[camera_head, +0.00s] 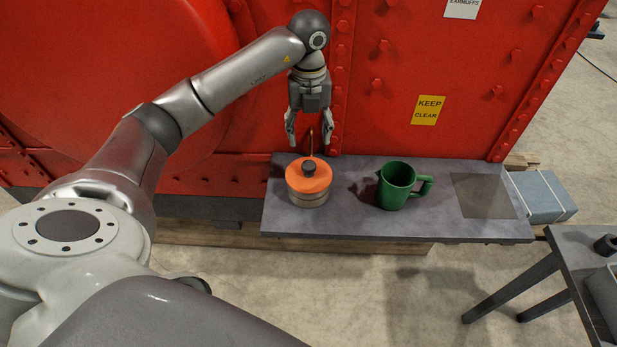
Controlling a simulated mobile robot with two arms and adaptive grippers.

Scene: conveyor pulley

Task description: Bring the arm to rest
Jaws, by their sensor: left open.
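My left arm comes in from the left and reaches toward the red machine. My left gripper (310,140) points down with its fingers apart and nothing between them. It is above and slightly behind an orange-lidded pot (308,184) with a dark knob, which stands on the grey bench top (335,225). A thin brown upright piece shows just behind the lid, below the fingers; I cannot tell whether it belongs to the pot. My right gripper is not in the view.
A green jug (397,186) stands right of the pot. A darker square patch (484,196) lies on the bench's right end. The red riveted machine wall (400,80) rises close behind. A second table (580,260) stands at lower right, with dark items on it.

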